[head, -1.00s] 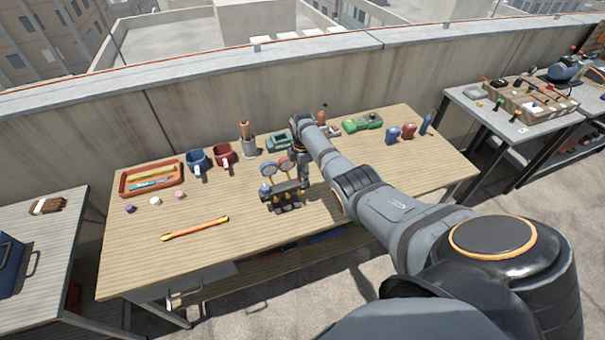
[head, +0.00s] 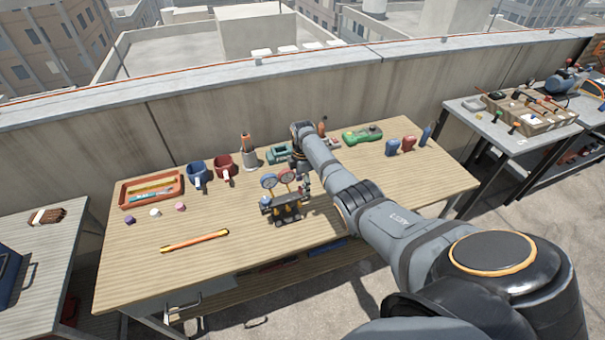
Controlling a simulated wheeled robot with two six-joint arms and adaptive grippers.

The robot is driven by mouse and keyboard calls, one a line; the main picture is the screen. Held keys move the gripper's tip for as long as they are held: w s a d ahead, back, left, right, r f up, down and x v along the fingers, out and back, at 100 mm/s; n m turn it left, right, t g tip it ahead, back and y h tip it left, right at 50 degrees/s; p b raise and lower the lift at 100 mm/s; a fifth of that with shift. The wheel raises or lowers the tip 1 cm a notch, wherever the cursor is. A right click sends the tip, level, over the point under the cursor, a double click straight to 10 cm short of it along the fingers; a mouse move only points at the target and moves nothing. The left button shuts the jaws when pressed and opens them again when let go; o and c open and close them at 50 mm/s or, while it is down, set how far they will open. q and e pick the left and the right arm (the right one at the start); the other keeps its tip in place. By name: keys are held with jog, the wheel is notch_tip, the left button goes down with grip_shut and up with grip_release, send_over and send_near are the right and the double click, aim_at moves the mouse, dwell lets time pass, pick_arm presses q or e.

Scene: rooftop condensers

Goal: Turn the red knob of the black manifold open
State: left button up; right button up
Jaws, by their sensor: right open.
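The black manifold (head: 288,213) stands on the wooden workbench, with several yellow fittings along its front. A blue-rimmed gauge (head: 269,181) and a red-rimmed gauge (head: 287,176) stand on top of it. A blue knob (head: 265,201) shows at its left end. My right gripper (head: 305,187) points down at the manifold's right end, beside the red-rimmed gauge, and is open. The red knob cannot be made out; the gripper seems to cover that end. Whether the gripper touches the manifold is too small to tell. My left gripper is out of view.
A yellow-orange bar (head: 194,241) lies front left on the bench. My right arm spans the bench's right side. The bench's front left is mostly clear.

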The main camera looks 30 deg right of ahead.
notch_tip(320, 180, up, 10)
jog(key=shift+s, duration=0.1)
dwell(0.5)
